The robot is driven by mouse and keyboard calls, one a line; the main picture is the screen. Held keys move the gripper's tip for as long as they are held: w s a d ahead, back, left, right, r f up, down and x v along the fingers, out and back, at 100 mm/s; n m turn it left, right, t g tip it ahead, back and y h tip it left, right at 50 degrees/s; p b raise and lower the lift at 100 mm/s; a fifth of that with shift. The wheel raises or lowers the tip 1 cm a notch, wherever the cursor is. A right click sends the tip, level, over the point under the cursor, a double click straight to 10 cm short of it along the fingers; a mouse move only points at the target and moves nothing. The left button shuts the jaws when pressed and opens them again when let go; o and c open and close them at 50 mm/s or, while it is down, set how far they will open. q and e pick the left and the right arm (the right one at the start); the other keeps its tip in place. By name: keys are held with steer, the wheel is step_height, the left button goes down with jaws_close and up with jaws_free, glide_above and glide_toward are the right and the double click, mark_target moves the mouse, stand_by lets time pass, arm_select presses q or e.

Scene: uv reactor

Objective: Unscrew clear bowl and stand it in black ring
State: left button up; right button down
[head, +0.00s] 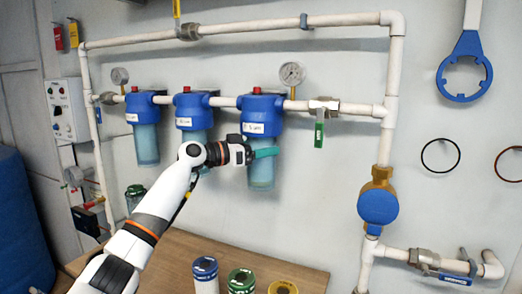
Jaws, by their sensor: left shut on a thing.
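Three filter housings with blue heads hang in a row from the white pipe. Each has a clear, bluish bowl below its head: the left bowl (145,145), the middle bowl (195,136) and the right bowl (261,177). The right bowl is upright under its blue head (261,116). My left gripper (264,153) reaches across from the left, its teal fingers shut on the right bowl's upper part. The arm partly hides the middle bowl. A thin black ring (440,155) is on the wall at the right. My right gripper is not in view.
A wooden table (180,250) below holds blue (205,272), green (241,280) and yellow (283,287) topped cylinders in front. A dark green-topped item (135,192) stands farther back. A blue wrench (464,68) hangs at right. A green-handled valve (319,134) is beside the right housing.

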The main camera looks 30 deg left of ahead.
arm_select(q)
steer(key=shift+r+m+g+h, duration=0.2)
steer(key=shift+m+g+h, duration=0.3)
steer(key=shift+h, duration=0.2)
steer(key=shift+m+g+h+p, duration=0.4)
steer(key=shift+p, duration=0.05)
steer(key=shift+h+p, duration=0.3)
steer(key=shift+f+m+g+h, duration=0.1)
steer(key=shift+m+g+h, duration=0.2)
steer(key=shift+m+g, duration=0.25)
steer(key=shift+f, duration=0.1)
steer(key=o, duration=1.3)
